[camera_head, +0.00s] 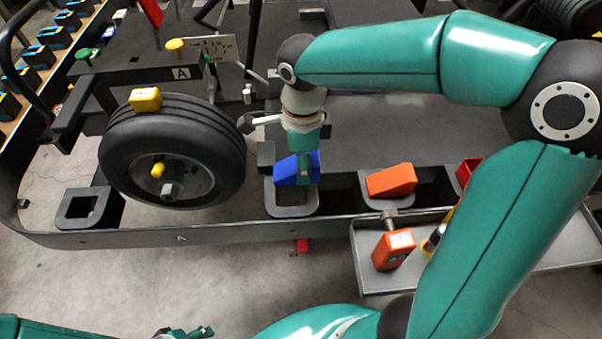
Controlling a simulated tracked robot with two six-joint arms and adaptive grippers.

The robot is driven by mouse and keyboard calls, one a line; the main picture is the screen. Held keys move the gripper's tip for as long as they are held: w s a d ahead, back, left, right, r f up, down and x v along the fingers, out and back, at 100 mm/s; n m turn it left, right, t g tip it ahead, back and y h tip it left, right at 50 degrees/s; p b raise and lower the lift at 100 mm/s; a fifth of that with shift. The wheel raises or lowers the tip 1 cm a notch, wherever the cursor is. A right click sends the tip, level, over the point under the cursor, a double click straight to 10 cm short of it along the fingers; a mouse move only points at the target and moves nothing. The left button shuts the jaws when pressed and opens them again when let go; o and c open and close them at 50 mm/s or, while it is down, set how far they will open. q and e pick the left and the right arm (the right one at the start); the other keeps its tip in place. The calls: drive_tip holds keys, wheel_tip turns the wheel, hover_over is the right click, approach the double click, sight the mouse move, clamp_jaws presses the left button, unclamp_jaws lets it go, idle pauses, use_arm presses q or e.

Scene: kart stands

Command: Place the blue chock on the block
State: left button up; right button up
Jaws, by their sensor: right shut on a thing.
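The blue chock (286,168) is a wedge in the middle of the view. My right gripper (304,172) reaches down from above and is shut on it. The chock is over a dark grey block (291,212) with a raised rim, on the front rail of the kart stand. I cannot tell whether the chock touches the block. The gripper hides part of the chock. My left gripper (187,333) is at the bottom edge, mostly cut off, and its opening cannot be made out.
An orange chock (391,181) sits on another block to the right. A grey tray (374,279) in front holds an orange tool (393,249). A wheel (172,150) with a yellow piece (145,99) on top stands left. An empty square block (75,221) is at the left of the rail.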

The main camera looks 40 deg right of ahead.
drive_tip(key=shift+f, duration=1.85)
drive_tip(key=o, duration=1.2)
wheel_tip(320, 180, up, 12)
drive_tip(key=shift+w+f+p, duration=0.1)
drive_tip(key=shift+f+p, duration=0.1)
drive_tip(key=shift+p, duration=0.25)
drive_tip(key=shift+r, duration=0.25)
